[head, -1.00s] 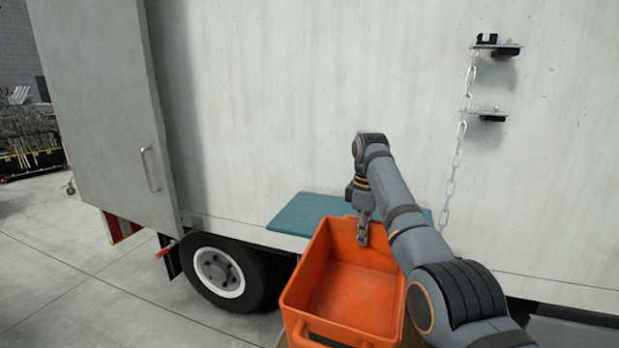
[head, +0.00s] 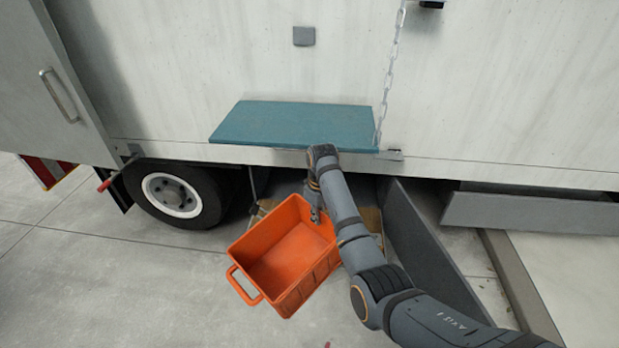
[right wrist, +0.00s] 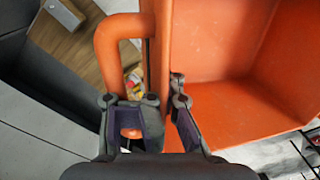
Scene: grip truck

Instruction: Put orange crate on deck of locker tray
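The orange crate (head: 285,262) is in the middle of the head view, open side up, empty and slightly turned. My right gripper (head: 316,214) is at its far right rim. In the right wrist view, its fingers (right wrist: 155,118) sit on either side of the crate wall (right wrist: 162,60), beside the loop handle (right wrist: 108,45), closed on the rim. The locker tray's wooden deck (head: 371,219) shows under the truck body behind the crate; the crate hides most of it. Whether the crate touches the deck cannot be told. My left gripper is out of view.
A teal shelf (head: 290,125) juts from the truck side above the crate. A chain (head: 390,70) hangs at its right end. A wheel (head: 172,195) stands left of the crate. A grey panel (head: 425,255) stands right of the tray. Floor at front left is clear.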

